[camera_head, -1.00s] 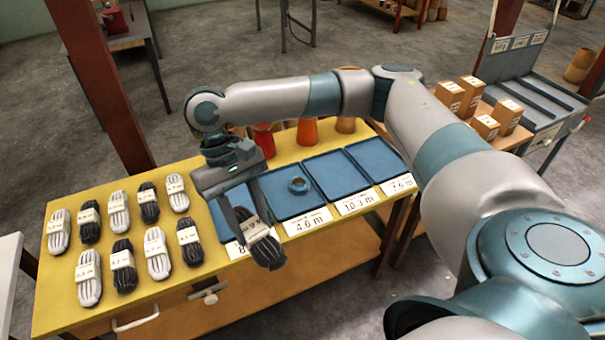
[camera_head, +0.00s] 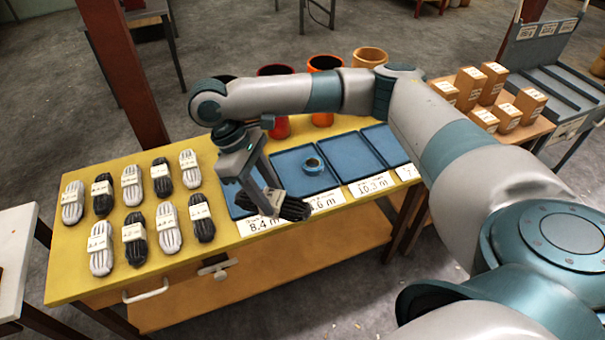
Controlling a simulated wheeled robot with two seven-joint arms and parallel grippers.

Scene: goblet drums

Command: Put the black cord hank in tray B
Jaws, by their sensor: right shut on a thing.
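My right gripper (camera_head: 272,201) is shut on a black cord hank (camera_head: 295,208) with a pale label band. The hank lies nearly level in the picture, in front of the first and second blue trays. Its height above the table is hard to tell. The first tray (camera_head: 231,198), by the 8.4 m card, is partly hidden by the gripper. Two more trays, the third (camera_head: 352,150) and the fourth (camera_head: 386,143), look empty. No letter B is readable. My left gripper is out of view.
Several white and black hanks (camera_head: 133,185) lie in two rows on the left of the yellow table (camera_head: 72,262). Goblet drums (camera_head: 322,64) stand behind the trays. Small boxes (camera_head: 495,80) stand on a side table at right.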

